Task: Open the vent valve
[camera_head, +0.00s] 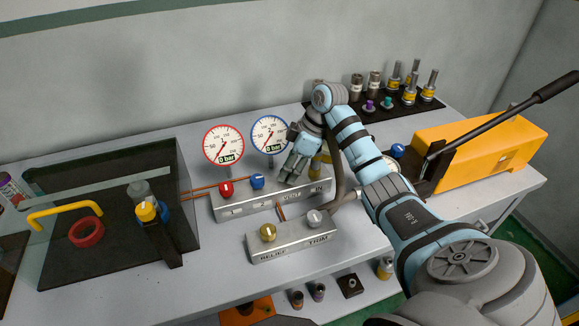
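A grey valve block (240,208) stands mid-table with the labels 1, 2, VENT and IN on its front. A red knob (226,189) sits above 1 and a blue knob (257,181) above 2. My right gripper (291,178) points down over the block, above the VENT label. It covers the place of the vent valve, so that valve's handle and setting are hidden. I cannot tell whether its fingers are apart or closed, or whether they touch anything. A yellow part (317,166) shows partly just right of the gripper. My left gripper is out of view.
A red-rimmed gauge (223,145) and a blue-rimmed gauge (269,134) behind the block both show 0 bar. A yellow hand pump (480,150) stands right, a clear-walled box (110,260) left, fittings on a black mat (385,112) behind.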

